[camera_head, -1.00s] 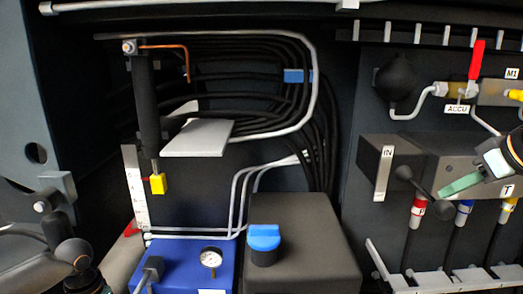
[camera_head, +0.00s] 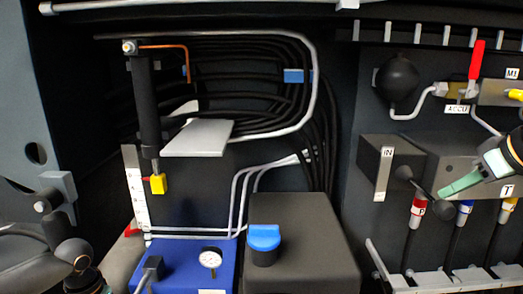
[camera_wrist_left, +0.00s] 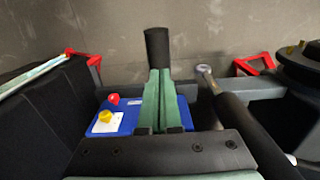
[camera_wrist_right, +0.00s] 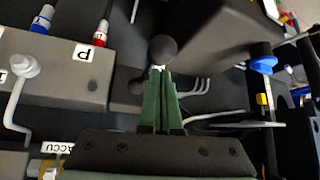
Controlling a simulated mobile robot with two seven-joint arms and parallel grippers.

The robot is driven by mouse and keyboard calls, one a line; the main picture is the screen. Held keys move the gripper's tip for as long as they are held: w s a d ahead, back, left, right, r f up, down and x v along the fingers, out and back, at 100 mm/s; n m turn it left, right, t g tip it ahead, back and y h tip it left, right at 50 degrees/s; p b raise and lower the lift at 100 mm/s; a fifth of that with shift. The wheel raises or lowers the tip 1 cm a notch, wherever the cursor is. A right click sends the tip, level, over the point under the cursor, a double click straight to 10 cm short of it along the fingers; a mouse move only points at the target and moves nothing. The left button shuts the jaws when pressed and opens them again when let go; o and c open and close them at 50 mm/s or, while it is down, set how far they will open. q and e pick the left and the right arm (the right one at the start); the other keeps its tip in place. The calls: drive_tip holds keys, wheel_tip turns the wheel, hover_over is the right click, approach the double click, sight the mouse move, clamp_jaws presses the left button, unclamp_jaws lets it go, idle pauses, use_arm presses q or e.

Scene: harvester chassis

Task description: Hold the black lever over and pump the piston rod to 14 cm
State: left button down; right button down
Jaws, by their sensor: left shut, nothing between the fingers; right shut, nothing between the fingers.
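The black lever (camera_head: 418,187) slants down to the right from the dark valve block. My right gripper (camera_head: 443,193) is shut and empty, its green tips beside the lever's ball end. In the right wrist view the ball (camera_wrist_right: 162,48) is just beyond the shut tips (camera_wrist_right: 160,75). Contact is unclear.
A blue pump unit (camera_head: 190,255) with a gauge (camera_head: 210,258) stands below the scale. A black tank (camera_head: 310,240) with a blue cap (camera_head: 264,237) is beside it. A grey plate (camera_head: 198,138) juts out near the cylinder. Hoses (camera_head: 465,225) hang under the valve block.

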sight(452, 213)
drive_tip(key=shift+f, duration=2.8)
use_arm(q)
drive_tip(key=shift+f, duration=5.9)
wheel_tip(452, 213, up, 13)
drive_tip(key=shift+s+f, duration=0.15)
drive_tip(key=shift+f, duration=0.05)
